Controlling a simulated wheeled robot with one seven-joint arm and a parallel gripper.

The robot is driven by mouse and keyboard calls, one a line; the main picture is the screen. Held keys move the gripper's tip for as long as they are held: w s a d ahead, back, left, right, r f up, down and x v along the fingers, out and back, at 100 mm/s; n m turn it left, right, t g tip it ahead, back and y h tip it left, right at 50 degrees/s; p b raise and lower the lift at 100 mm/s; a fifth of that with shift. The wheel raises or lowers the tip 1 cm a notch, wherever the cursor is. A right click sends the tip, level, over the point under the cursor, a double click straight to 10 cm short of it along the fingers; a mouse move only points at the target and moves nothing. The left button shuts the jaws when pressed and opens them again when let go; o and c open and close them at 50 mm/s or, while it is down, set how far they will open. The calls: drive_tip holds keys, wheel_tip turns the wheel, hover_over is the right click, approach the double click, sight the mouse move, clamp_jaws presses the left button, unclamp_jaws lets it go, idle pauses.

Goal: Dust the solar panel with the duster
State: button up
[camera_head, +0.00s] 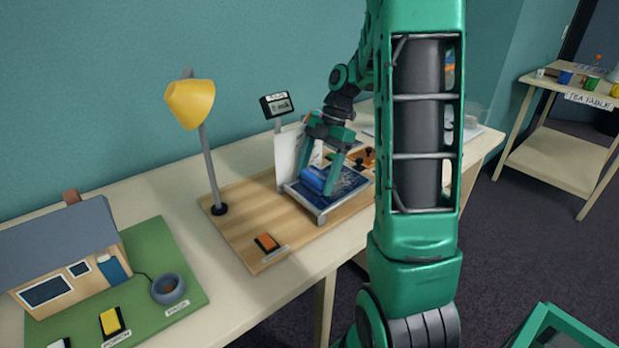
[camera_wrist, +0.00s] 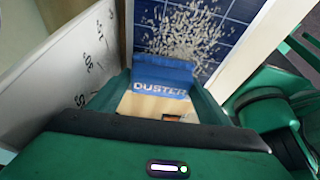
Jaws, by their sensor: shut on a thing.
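My gripper (camera_head: 333,166) is shut on the blue duster (camera_head: 314,179), low over the solar panel. The duster (camera_wrist: 162,77), marked DUSTER, sits between my fingers in the wrist view. The solar panel (camera_head: 348,184) is dark blue with a pale frame and lies on a wooden board. In the wrist view the panel (camera_wrist: 245,10) has a patch of pale crumbs (camera_wrist: 180,35) just beyond the duster. I cannot tell whether the duster touches the panel. My arm and gripper hide part of the panel in the head view.
A white angle plate (camera_head: 290,155) stands close beside the panel. A yellow lamp (camera_head: 190,104), a small meter (camera_head: 277,104) and an orange switch (camera_head: 267,242) are on the board (camera_head: 235,225). A model house (camera_head: 60,255) is at left. A tea table (camera_head: 555,155) stands at right.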

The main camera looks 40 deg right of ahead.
sight(346, 169)
drive_tip(key=shift+w+d+f, duration=0.1)
drive_tip(key=shift+d+f, duration=0.05)
drive_tip(key=shift+d, duration=2.1)
drive_tip(key=shift+d+f, duration=0.1)
drive_tip(key=shift+d, duration=2.15)
drive_tip(key=shift+w+d+r, duration=0.1)
drive_tip(key=shift+d, duration=1.15)
drive_tip(key=shift+d+r, duration=0.1)
drive_tip(key=shift+d, duration=0.4)
drive_tip(key=shift+c, duration=0.4)
drive_tip(key=shift+d+r, duration=0.1)
drive_tip(key=shift+r, duration=4.2)
drive_tip(key=shift+a+r, duration=0.15)
drive_tip(key=shift+a, duration=0.05)
drive_tip(key=shift+a, duration=0.1)
